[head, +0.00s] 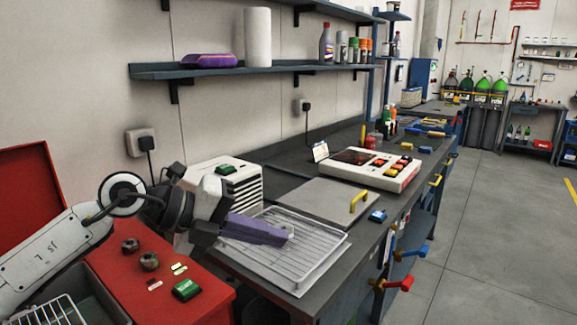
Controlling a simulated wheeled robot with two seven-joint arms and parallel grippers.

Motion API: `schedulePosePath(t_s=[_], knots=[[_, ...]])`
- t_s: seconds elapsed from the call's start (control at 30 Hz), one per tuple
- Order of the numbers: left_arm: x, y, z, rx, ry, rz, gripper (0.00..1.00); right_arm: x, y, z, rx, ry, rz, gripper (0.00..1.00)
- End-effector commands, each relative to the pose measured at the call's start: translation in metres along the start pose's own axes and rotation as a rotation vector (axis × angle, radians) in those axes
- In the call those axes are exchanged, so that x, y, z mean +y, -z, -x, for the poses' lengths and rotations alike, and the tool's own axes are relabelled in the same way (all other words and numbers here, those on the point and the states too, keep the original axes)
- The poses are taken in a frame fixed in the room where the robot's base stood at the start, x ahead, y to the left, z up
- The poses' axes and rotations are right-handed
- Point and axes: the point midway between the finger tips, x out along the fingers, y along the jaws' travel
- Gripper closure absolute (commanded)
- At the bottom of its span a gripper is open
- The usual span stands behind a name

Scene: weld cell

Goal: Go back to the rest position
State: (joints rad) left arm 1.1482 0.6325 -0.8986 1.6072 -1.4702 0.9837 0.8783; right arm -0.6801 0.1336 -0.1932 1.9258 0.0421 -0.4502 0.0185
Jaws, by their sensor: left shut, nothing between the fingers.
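My left arm comes in from the left, and my left gripper (286,234) is shut and empty. Its purple-grey fingers are over the wire rack tray (322,252) at the near end of the dark workbench. I cannot tell whether the fingertips touch the rack. My right gripper is not in view.
A red cabinet top (196,304) with a green block (186,290) and two dark knobs lies under my arm. A white slatted box (240,190) stands just behind the gripper. A white control panel (372,168) and a grey plate with a yellow handle lie further along the bench. Open floor (490,210) is at right.

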Motion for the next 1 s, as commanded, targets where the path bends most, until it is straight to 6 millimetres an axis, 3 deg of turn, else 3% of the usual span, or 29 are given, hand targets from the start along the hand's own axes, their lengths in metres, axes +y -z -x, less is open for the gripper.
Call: schedulePosePath(t_s=[0.1,0.2,0.33,0.43,0.57,0.67,0.8,0.87,1.0], knots=[[-0.007,0.043,-0.033,0.089,0.232,0.136,1.00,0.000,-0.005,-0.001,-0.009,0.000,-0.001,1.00],[-0.015,0.063,-0.044,0.109,0.443,0.297,1.00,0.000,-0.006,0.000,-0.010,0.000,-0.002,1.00],[-0.005,0.067,-0.045,0.056,0.673,0.555,1.00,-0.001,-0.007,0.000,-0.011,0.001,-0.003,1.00],[0.025,0.061,-0.043,-0.035,0.802,0.784,1.00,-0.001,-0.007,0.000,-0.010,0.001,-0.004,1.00],[0.094,0.058,-0.039,-0.209,0.893,1.108,1.00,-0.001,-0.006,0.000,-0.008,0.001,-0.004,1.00],[0.166,0.070,-0.038,-0.366,0.896,1.369,1.00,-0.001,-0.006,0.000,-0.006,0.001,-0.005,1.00],[0.265,0.113,-0.035,-0.572,0.818,1.685,1.00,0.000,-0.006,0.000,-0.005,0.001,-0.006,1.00],[0.303,0.139,-0.034,-0.650,0.764,1.805,1.00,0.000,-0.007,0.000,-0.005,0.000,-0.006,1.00],[0.376,0.210,-0.028,-0.802,0.614,2.050,1.00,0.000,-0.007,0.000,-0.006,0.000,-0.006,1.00]])
